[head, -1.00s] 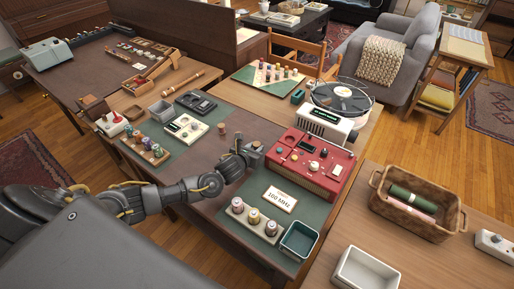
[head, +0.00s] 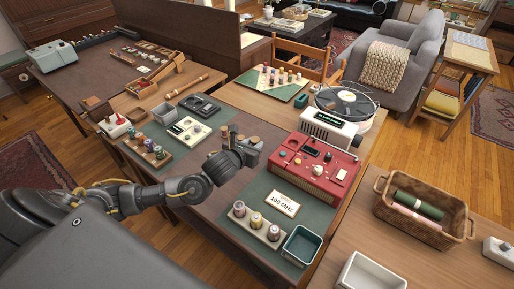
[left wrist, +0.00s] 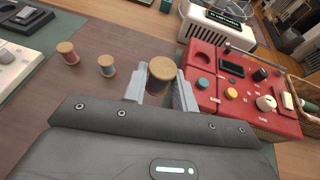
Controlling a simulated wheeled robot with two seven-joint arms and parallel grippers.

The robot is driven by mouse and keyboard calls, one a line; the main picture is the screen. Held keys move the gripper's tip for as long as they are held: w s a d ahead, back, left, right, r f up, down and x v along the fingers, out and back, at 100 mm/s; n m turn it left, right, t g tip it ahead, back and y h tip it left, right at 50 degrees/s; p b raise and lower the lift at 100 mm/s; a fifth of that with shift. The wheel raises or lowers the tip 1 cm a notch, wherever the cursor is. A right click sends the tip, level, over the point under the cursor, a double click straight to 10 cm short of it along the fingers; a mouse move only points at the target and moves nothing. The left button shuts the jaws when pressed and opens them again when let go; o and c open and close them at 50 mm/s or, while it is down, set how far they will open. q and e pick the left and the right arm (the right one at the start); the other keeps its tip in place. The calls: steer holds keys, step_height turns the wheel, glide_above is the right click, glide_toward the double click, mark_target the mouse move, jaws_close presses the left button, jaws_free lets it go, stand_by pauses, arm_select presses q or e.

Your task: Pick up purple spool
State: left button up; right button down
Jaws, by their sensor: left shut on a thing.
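My left gripper (head: 252,146) is over the dark table, left of the red radio panel. In the left wrist view, its two pale fingers (left wrist: 160,88) are shut on a spool (left wrist: 161,72) with a round wooden top. That spool stands upright between the fingers. Its thread is mostly hidden and looks dark, so I cannot be sure that it is purple. Two loose spools stand to its left: a reddish one (left wrist: 68,55) and a smaller bluish one (left wrist: 107,66). My right gripper is not in view.
The red panel (head: 318,166) with knobs is close on the right. A rack (head: 271,236) of several spools, a card (head: 283,203) and a teal bin (head: 303,246) are nearer. A spool rack (head: 158,156) stands left.

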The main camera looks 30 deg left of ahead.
arm_select(q)
steer(key=d+p+v, duration=0.1)
steer(key=p+v, duration=0.3)
steer(key=v, duration=0.4)
steer(key=shift+d+p, duration=0.3)
steer(key=shift+d, duration=0.1)
